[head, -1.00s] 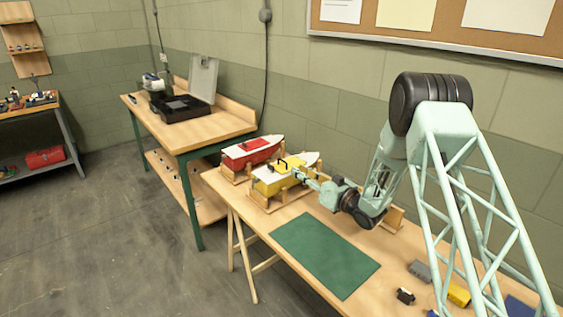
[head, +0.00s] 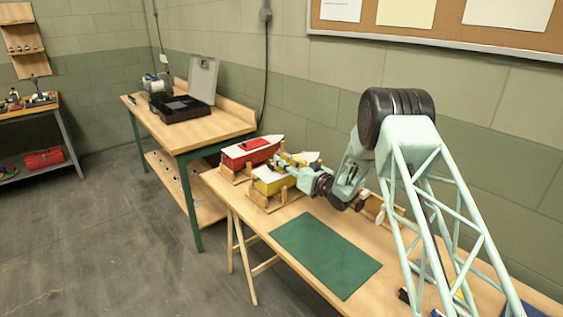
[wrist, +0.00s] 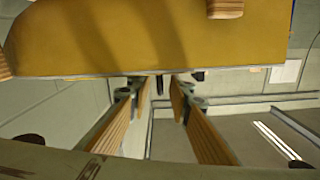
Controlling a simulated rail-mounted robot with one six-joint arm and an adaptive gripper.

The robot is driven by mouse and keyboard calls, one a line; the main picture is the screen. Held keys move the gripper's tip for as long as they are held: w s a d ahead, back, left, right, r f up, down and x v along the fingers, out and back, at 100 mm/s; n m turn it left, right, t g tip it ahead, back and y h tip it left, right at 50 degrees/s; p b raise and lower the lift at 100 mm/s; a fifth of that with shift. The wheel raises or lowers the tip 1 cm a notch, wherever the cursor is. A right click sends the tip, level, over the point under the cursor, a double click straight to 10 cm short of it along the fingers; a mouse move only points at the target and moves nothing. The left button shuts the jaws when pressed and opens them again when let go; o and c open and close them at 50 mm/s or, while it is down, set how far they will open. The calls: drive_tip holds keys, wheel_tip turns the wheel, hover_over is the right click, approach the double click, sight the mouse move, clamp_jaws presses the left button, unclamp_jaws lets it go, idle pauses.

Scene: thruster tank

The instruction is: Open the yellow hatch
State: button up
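The yellow boat (head: 268,185) sits in a wooden cradle at the far end of the long bench. Its hatch and dark handle on top are mostly hidden by my gripper (head: 285,166), which reaches over the deck from the right. In the wrist view the boat's yellow side (wrist: 150,38) fills the top, appearing upside down. My gripper (wrist: 156,92) shows there with two ridged orange finger pads held apart. A small dark piece stands between the fingertips; I cannot tell whether it is the handle or whether they touch it.
A red and white boat (head: 250,150) stands close behind the yellow one. A green mat (head: 325,252) lies bare on the bench in front. A side table (head: 190,130) with an open black case (head: 180,108) stands at the left.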

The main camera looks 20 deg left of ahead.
drive_tip(key=shift+w+a, duration=0.15)
drive_tip(key=shift+a, duration=0.15)
drive_tip(key=shift+c, duration=0.7)
clamp_jaws()
